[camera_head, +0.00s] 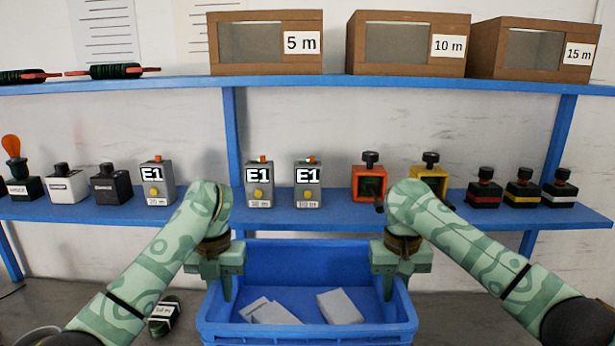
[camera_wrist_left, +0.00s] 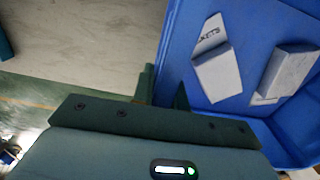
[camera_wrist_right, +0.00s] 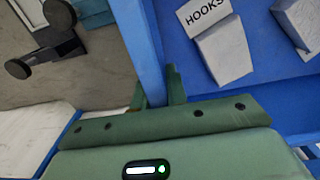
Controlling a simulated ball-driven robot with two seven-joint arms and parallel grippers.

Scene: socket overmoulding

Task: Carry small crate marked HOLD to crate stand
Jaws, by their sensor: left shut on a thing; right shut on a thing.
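A blue crate (camera_head: 307,332) is at the lower middle of the head view, below the shelves, with several pale boxes (camera_head: 338,306) inside. My left gripper (camera_head: 225,290) is shut on its left wall, one finger inside. My right gripper (camera_head: 387,290) is shut on its right wall in the same way. The left wrist view shows the gripped wall (camera_wrist_left: 178,55) and a box lettered "CKETS" (camera_wrist_left: 212,62). The right wrist view shows the other wall (camera_wrist_right: 150,45) and a box marked HOOKS (camera_wrist_right: 220,45). No HOLD mark shows, and I cannot pick out the crate stand.
A blue shelf (camera_head: 100,211) behind the crate bears several switch boxes and grey E1 units (camera_head: 260,183). An upper shelf bears wooden boxes marked 5 m (camera_head: 267,45), 10 m and 15 m.

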